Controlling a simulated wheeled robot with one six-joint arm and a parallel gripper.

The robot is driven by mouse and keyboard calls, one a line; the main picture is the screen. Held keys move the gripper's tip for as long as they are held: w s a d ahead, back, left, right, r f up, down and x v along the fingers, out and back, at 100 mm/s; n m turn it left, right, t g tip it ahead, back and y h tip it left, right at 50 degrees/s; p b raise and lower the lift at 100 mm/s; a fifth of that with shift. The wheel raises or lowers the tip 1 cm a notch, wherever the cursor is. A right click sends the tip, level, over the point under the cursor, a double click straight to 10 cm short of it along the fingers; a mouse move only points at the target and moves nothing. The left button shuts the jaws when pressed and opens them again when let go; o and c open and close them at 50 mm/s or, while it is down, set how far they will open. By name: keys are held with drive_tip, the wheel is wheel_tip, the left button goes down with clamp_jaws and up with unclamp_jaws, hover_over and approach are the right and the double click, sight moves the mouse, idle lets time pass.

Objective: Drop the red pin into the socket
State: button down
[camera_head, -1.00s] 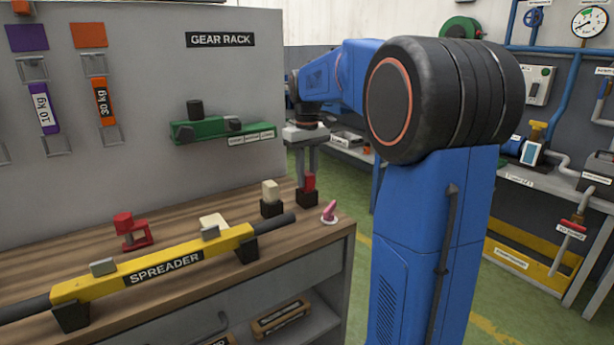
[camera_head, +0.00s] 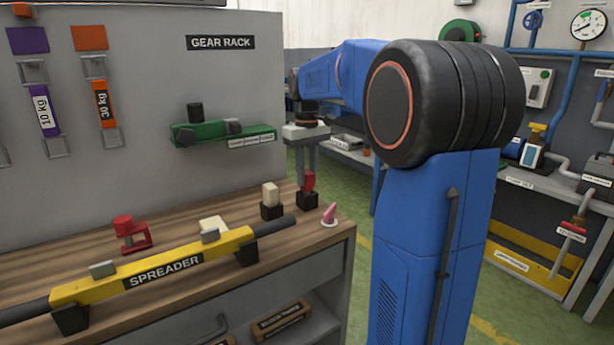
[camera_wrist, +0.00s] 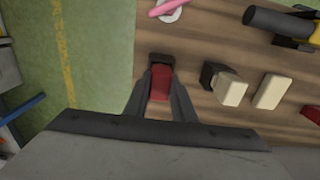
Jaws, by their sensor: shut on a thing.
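My gripper (camera_head: 305,178) points down at the right end of the wooden bench, its fingers closed on the red pin (camera_head: 309,182). In the wrist view the red pin (camera_wrist: 160,84) sits between the two fingers (camera_wrist: 161,90). A black socket block (camera_head: 308,201) stands on the bench directly below the pin; its dark edge shows just past the pin in the wrist view (camera_wrist: 162,59). The pin's lower end is at the block's top; I cannot tell whether it is inside the opening.
A cream block in a black holder (camera_head: 271,200) stands just left of the socket. A pink piece on a white disc (camera_head: 329,215) lies near the bench's right edge. The yellow spreader bar (camera_head: 160,268), a red clamp-like part (camera_head: 131,233) and a green rack piece (camera_head: 220,131) are farther left.

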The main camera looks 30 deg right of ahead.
drive_tip(key=shift+r, duration=0.1)
drive_tip(key=shift+r, duration=3)
drive_tip(key=shift+r, duration=0.1)
drive_tip(key=shift+r, duration=2.4)
